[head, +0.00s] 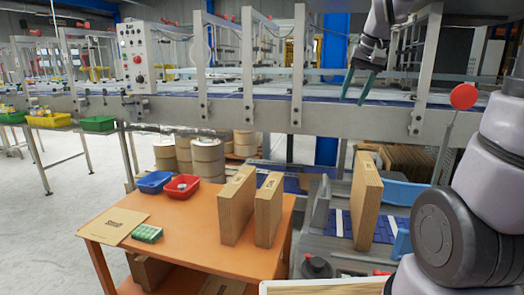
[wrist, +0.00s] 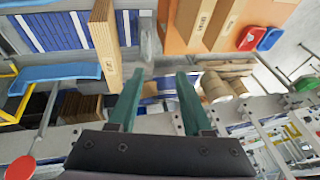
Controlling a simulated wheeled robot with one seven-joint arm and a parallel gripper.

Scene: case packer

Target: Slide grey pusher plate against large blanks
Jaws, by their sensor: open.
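The grey pusher plate (head: 320,207) stands upright on the magazine bed, left of the large blanks. In the wrist view the pusher plate (wrist: 147,40) is near the top centre. The large blanks (head: 366,200) stand upright as a brown cardboard stack; they also show in the wrist view (wrist: 104,45). A gap with blue bed showing separates plate and blanks. My gripper (head: 354,98) is high above the magazine, near the conveyor frame. Its green fingers (wrist: 160,73) are apart with nothing between them, clear of the plate.
An orange table (head: 185,225) at left holds two upright cardboard stacks (head: 237,205), a blue bin (head: 154,182) and a red bin (head: 182,187). The conveyor frame (head: 270,112) crosses behind. A red knob on a rod (head: 463,97) rises at right. Blue trays (head: 403,193) lie beside the blanks.

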